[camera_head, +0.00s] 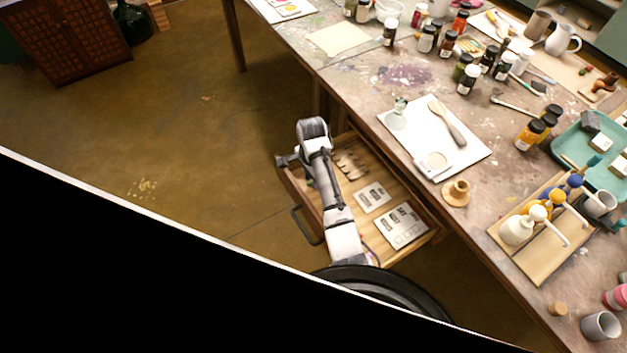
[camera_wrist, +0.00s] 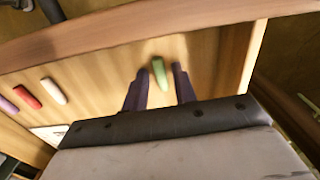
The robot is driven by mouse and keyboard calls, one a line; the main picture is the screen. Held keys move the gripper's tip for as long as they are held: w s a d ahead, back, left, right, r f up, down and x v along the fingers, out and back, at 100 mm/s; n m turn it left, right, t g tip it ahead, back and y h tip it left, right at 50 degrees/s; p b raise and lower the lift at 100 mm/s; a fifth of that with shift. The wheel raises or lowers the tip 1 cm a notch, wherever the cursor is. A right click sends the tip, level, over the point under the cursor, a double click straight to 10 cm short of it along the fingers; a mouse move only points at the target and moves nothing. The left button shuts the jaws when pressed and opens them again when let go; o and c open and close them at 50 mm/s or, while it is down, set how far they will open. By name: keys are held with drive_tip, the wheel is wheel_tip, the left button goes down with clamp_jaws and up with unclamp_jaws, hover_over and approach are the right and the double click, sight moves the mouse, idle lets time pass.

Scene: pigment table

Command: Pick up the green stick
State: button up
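The green stick (camera_wrist: 159,73) lies on the wooden floor of the open drawer (camera_wrist: 110,75), close to one wall, in the wrist view. My gripper (camera_wrist: 159,78) is open, with its two dark purple fingers on either side of the stick. Gaps show between the stick and both fingers. I cannot tell how high the fingertips are above the drawer floor. In the head view the drawer (camera_head: 297,205) is pulled out from the table and my arm reaches over it. The stick and fingers are not clear there.
A cream stick (camera_wrist: 54,91), a red stick (camera_wrist: 27,97) and a purple stick (camera_wrist: 8,104) lie to the left in the drawer. Printed cards (camera_head: 402,225) lie elsewhere in it. The drawer walls surround my gripper. The table (camera_head: 345,85) above holds bottles and a white board (camera_head: 470,160).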

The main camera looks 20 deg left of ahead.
drive_tip(key=c, duration=0.5)
drive_tip(key=shift+o, duration=0.2)
drive_tip(key=shift+r, duration=0.15)
wheel_tip(320, 180, up, 20)
drive_tip(key=p, duration=0.8)
drive_tip(key=shift+p, duration=0.4)
